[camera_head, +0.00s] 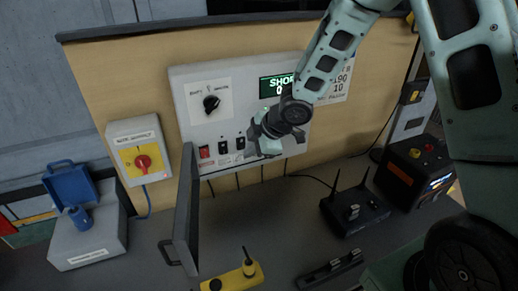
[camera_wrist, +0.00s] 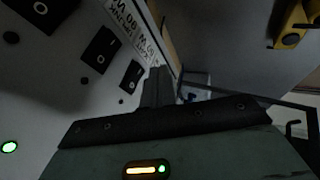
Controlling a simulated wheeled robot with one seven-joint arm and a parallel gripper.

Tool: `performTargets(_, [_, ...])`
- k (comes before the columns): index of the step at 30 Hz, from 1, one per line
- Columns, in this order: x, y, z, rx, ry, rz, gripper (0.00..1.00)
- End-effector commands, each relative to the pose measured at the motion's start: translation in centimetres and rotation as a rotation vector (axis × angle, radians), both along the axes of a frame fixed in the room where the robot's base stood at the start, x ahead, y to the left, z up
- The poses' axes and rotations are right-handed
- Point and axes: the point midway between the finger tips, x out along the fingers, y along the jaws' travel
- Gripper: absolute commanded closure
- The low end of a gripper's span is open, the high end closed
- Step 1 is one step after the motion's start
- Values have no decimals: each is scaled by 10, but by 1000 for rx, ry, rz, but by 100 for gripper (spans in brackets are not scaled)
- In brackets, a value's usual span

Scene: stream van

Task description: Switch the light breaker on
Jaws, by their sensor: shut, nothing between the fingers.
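The white electrical panel (camera_head: 245,108) stands upright on the tan wall. Along its lower edge are a red switch (camera_head: 204,151) and black rocker breakers (camera_head: 222,147). In the wrist view, black rockers (camera_wrist: 97,55) marked with O and I run down the panel, one (camera_wrist: 130,77) close beside my fingers. Which one is the light breaker, I cannot read. My gripper (camera_head: 262,134) is shut and empty at the panel's lower right, and its fingers also show in the wrist view (camera_wrist: 157,88). Contact with a rocker cannot be told. My gripper hides part of the switch row in the head view.
An open grey door (camera_head: 186,212) with a handle juts out at the panel's left. A yellow-and-black device (camera_head: 235,277), a router with antennas (camera_head: 354,210) and a black case (camera_head: 414,168) stand on the counter below.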

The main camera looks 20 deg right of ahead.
Motion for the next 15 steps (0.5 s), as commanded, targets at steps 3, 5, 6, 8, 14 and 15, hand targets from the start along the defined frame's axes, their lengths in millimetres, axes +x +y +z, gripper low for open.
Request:
performTargets(3, [12, 0, 2, 0, 2, 0, 100])
performTargets(5, [16, 0, 1, 0, 1, 0, 100])
performTargets(6, [17, 0, 0, 0, 2, 0, 100])
performTargets(8, [19, 0, 0, 0, 1, 0, 100])
performTargets(14, [20, 0, -1, 0, 0, -1, 100])
performTargets(15, [20, 0, -1, 0, 1, 0, 100])
